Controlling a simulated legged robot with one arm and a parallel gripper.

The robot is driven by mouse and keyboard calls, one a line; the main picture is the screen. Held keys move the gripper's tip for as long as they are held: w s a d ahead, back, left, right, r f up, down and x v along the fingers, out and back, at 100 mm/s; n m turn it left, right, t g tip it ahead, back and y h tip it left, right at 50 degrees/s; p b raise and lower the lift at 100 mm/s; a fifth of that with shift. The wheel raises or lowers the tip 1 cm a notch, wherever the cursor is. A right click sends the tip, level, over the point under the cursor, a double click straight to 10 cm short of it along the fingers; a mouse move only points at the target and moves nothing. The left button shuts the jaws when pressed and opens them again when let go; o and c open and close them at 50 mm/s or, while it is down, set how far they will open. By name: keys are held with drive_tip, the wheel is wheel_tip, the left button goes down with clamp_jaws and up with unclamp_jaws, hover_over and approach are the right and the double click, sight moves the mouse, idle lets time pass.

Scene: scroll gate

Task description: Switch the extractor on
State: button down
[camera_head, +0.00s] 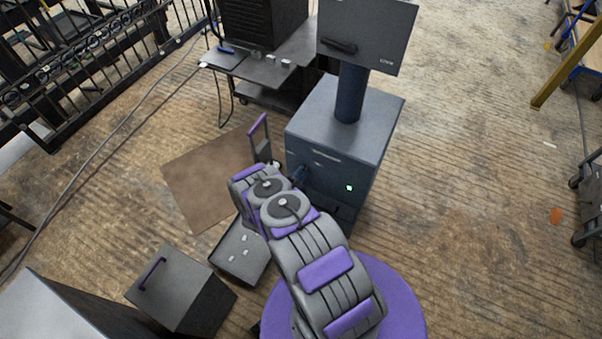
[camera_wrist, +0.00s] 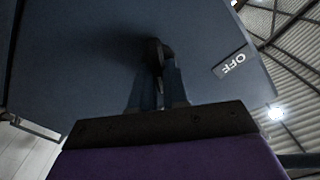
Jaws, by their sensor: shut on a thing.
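The extractor (camera_head: 310,145) is a blue-grey cabinet with a thick dark column (camera_head: 350,92) rising to a grey box-shaped hood (camera_head: 385,35). A small green light (camera_head: 349,187) glows on its front. My gripper (camera_head: 301,172) is at the left part of that front; my arm hides some of the lower front. In the wrist view my gripper (camera_wrist: 158,88) has its blue fingers close together on a dark switch (camera_wrist: 153,50) on the panel (camera_wrist: 85,50). The switch is mostly in shadow, and its exact angle is hard to tell. An "OFF" label (camera_wrist: 234,62) is right of it.
A brown mat (camera_head: 205,175) lies on the wooden floor left of the extractor. A grey box with a purple handle (camera_head: 170,280) and a low grey unit (camera_head: 240,250) stand near my base. A black-railed gate (camera_head: 90,50) is upper left. The floor to the right is mostly clear.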

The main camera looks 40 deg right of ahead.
drive_tip(key=shift+a+f+m, duration=0.1)
drive_tip(key=shift+f+m, duration=0.1)
drive_tip(key=shift+m, duration=0.3)
drive_tip(key=c, duration=1.1)
unclamp_jaws()
drive_tip(key=shift+r, duration=0.1)
drive_tip(key=v, duration=1.7)
drive_tip(key=shift+a+b, duration=0.15)
drive_tip(key=shift+b, duration=0.2)
